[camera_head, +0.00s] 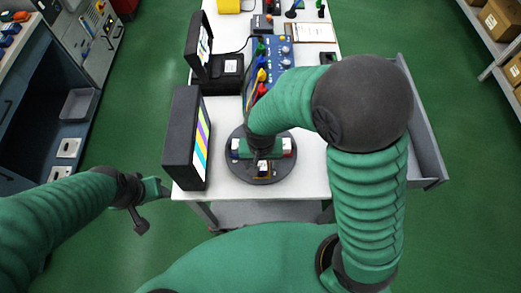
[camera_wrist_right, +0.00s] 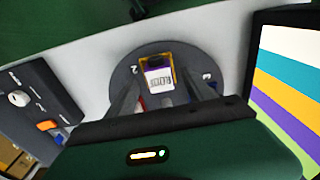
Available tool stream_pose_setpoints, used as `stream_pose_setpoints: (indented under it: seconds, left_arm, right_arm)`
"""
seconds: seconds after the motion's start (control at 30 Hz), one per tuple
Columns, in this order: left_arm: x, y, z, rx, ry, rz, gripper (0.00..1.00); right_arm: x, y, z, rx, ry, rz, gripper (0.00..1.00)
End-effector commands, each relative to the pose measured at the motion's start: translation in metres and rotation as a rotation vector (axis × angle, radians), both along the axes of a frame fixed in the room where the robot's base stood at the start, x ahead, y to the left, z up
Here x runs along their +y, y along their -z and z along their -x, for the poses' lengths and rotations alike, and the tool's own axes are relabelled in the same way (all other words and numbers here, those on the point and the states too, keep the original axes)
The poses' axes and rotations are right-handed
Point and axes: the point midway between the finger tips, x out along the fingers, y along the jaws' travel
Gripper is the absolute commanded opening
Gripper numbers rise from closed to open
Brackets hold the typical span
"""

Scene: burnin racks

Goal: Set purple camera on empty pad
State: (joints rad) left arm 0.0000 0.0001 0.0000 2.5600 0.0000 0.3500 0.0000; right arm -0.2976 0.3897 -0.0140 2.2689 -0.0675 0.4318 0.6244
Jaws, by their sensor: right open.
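A small boxy item with a white label, a purple band and yellow edges, apparently the purple camera (camera_wrist_right: 159,76), sits near the rim of a round dark turntable (camera_wrist_right: 121,76). In the head view it shows small (camera_head: 264,171) at the front of the turntable (camera_head: 240,171). My right gripper (camera_wrist_right: 161,88) is open, its two fingers on either side of the item with visible gaps. In the head view my right gripper (camera_head: 262,160) is over the turntable and hides its middle. My left gripper (camera_head: 152,203) is off the table at left; its jaw opening is unclear. No empty pad is clearly visible.
A monitor with coloured stripes (camera_head: 187,140) stands left of the turntable. A blue panel with coloured knobs (camera_head: 272,62) and another dark screen (camera_head: 198,45) are behind. A grey tray (camera_head: 425,135) is at the table's right. Green floor lies left of the table.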

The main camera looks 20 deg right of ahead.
Motion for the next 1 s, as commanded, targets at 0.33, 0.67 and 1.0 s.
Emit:
stream_pose_setpoints:
  seconds: [0.33, 0.67, 1.0]
  left_arm:
    - [0.000, -0.012, 0.000, 0.000, 0.000, 0.000, 0.58]
    - [0.000, -0.014, 0.000, 0.000, 0.000, 0.000, 0.58]
    - [0.000, -0.014, 0.000, 0.000, 0.000, 0.000, 0.58]
  right_arm:
    - [0.003, -0.102, 0.004, -0.006, 0.000, -0.002, 0.61]
    - [0.003, -0.147, 0.007, 0.001, 0.001, -0.001, 0.61]
    - [0.003, -0.147, 0.007, 0.001, 0.000, 0.000, 0.61]
